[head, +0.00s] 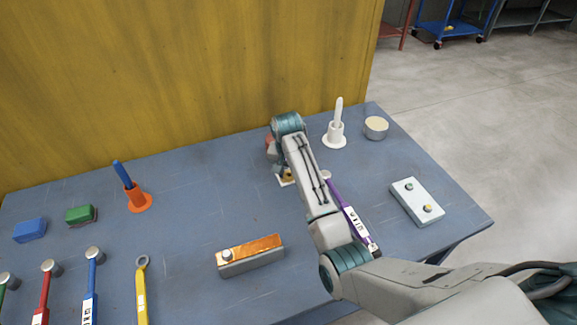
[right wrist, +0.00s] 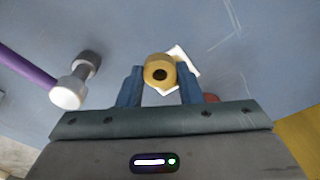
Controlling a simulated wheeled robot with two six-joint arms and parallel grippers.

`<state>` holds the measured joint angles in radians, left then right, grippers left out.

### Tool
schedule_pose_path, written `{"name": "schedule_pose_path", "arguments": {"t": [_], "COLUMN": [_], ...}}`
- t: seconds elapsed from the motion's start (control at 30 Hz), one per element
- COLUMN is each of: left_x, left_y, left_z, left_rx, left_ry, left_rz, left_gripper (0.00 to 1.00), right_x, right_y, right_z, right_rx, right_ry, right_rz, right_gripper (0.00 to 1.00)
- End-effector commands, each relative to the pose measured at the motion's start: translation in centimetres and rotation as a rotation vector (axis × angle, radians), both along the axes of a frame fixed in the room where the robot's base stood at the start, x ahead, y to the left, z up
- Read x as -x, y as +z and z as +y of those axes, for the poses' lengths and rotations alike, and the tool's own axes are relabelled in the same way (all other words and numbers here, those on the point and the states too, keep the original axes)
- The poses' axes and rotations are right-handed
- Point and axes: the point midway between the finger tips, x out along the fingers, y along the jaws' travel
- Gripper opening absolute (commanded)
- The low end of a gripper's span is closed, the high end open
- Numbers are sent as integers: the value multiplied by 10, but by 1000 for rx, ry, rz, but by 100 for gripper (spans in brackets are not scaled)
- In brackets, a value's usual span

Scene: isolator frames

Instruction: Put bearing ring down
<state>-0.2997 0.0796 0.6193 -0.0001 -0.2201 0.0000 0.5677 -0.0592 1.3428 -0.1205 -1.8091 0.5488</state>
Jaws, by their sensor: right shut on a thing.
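The bearing ring (right wrist: 159,72) is a small yellow-brass ring with a dark hole. In the right wrist view it sits between the two blue fingers of my right gripper (right wrist: 160,86), which is shut on it. Just beyond the ring is a white square plate (right wrist: 183,60) on the table; I cannot tell whether the ring touches it. In the head view my right arm hides most of the gripper, and the ring (head: 287,176) shows only partly over the white plate (head: 285,184). My left gripper is not in view.
On the blue-grey table (head: 190,220), a purple-handled tool (head: 346,212) lies right beside my right arm. A white holder (head: 334,134), a round tan-topped piece (head: 376,127) and a white block (head: 417,202) stand right. An orange-topped block (head: 250,254) is in front. A yellow wall (head: 180,70) rises behind.

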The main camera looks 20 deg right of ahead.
Motion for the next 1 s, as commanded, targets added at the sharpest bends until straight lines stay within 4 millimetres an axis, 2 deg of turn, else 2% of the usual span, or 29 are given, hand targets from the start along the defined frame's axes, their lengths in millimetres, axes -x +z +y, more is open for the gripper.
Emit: {"name": "schedule_pose_path", "arguments": {"t": [0.1,0.3,0.47,0.7,1.0], "left_x": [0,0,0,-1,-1], "left_y": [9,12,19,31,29], "left_z": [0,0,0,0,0], "left_rx": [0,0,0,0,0], "left_ry": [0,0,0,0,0], "left_rz": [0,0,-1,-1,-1], "left_gripper": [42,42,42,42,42], "right_x": [-22,-43,-45,-46,-45], "right_y": [1,-3,-10,-38,-41], "right_z": [-7,-14,-15,-15,-15], "right_rx": [0,0,-1,-1,-1], "right_ry": [1,1,2,1,1], "right_rz": [1,0,3,0,0], "right_gripper": [8,8,8,8,8]}}
